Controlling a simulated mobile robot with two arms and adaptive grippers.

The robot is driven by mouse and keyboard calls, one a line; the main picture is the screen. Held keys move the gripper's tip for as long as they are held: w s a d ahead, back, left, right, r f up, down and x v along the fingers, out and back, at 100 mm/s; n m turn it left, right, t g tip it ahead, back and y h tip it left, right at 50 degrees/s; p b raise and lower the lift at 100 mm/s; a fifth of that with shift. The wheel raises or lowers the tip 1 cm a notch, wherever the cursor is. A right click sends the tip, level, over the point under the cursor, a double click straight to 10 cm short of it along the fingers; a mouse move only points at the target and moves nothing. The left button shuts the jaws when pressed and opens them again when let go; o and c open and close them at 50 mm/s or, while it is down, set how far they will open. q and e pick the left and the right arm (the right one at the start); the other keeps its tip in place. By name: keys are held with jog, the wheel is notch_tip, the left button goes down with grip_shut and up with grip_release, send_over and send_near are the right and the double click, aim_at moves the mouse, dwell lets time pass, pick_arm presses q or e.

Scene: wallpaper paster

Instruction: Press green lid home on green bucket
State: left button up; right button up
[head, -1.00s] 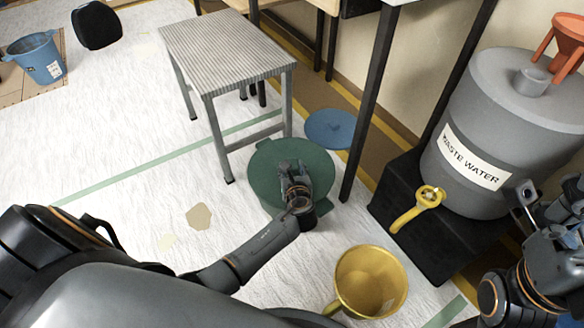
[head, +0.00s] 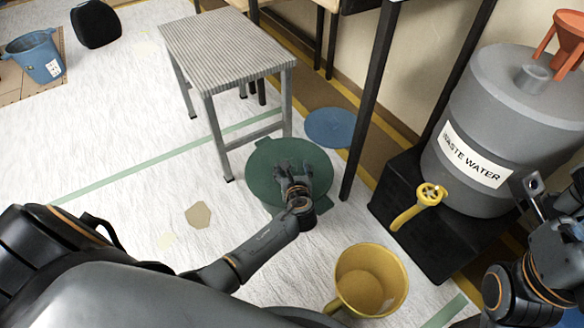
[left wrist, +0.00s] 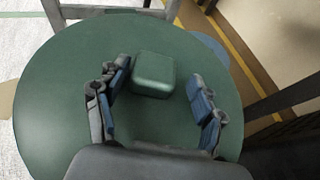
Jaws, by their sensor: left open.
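The round green lid (head: 262,182) lies flat beside the striped stool, with small tabs at its rim. Its square green knob (left wrist: 153,74) shows near the middle of the left wrist view. The green bucket cannot be made out; anything under the lid is hidden. My left gripper (head: 293,168) is over the lid. In the left wrist view its blue-padded fingers (left wrist: 162,88) are spread apart, with the knob just beyond and between them, not gripped. My right gripper (head: 557,196) is partly in view at the right edge, and its fingers are unclear.
A striped stool (head: 222,45) stands behind the lid. A blue lid (head: 330,127) lies by a dark table leg (head: 368,110). A yellow bucket (head: 371,281) stands in front. The waste water drum (head: 500,130) is at right. The floor at left is mostly clear.

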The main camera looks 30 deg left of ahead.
pick_arm(q)
jog(key=shift+s+f, duration=0.1)
jog(key=shift+s+d, duration=0.1)
jog(key=shift+s, duration=0.05)
jog(key=v, duration=1.1)
jog(key=shift+s+d+r, duration=0.1)
jog(key=shift+d+r, duration=0.15)
jog(key=shift+r, duration=0.05)
